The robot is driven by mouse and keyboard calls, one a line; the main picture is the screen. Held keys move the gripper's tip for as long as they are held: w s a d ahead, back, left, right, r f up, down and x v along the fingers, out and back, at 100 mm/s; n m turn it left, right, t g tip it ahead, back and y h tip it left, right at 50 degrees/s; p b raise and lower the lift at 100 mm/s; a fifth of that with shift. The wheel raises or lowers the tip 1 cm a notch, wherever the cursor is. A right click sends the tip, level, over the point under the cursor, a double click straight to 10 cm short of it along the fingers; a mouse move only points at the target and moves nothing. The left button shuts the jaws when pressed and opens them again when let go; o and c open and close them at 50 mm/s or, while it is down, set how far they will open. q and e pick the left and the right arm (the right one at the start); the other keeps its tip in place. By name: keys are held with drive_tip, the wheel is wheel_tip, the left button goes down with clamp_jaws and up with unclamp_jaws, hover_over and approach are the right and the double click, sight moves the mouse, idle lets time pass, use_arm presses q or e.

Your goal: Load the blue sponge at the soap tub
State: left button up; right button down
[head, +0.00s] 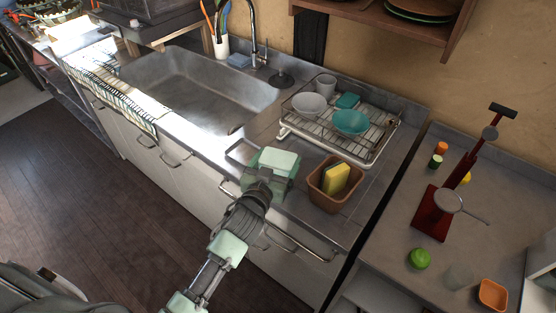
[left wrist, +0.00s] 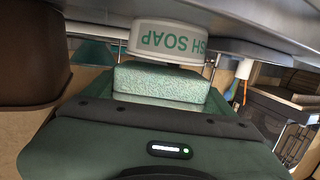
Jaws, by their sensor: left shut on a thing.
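My left gripper (head: 279,162) is over the counter's front edge, left of the brown basket. It is shut on a pale blue-green speckled sponge (left wrist: 165,84), which shows in the left wrist view, a picture that is upside down. Just beyond the sponge stands a pale soap tub (left wrist: 168,40) with green "SH SOAP" lettering. The sponge overlaps the tub's rim in that view. I cannot tell whether they touch. My right gripper is not in view.
The brown basket (head: 319,192) holds a yellow-and-green sponge (head: 336,179). Behind it is a dish rack (head: 372,150) with bowls, a cup and a teal block. The sink (head: 190,85) is at left, with a blue block (head: 239,61) by the tap. A red stand (head: 433,215) is at right.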

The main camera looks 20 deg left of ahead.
sight(278, 158)
use_arm(q)
drive_tip(key=shift+r+p, duration=2.4)
drive_tip(key=shift+r, duration=0.45)
drive_tip(key=shift+f, duration=0.1)
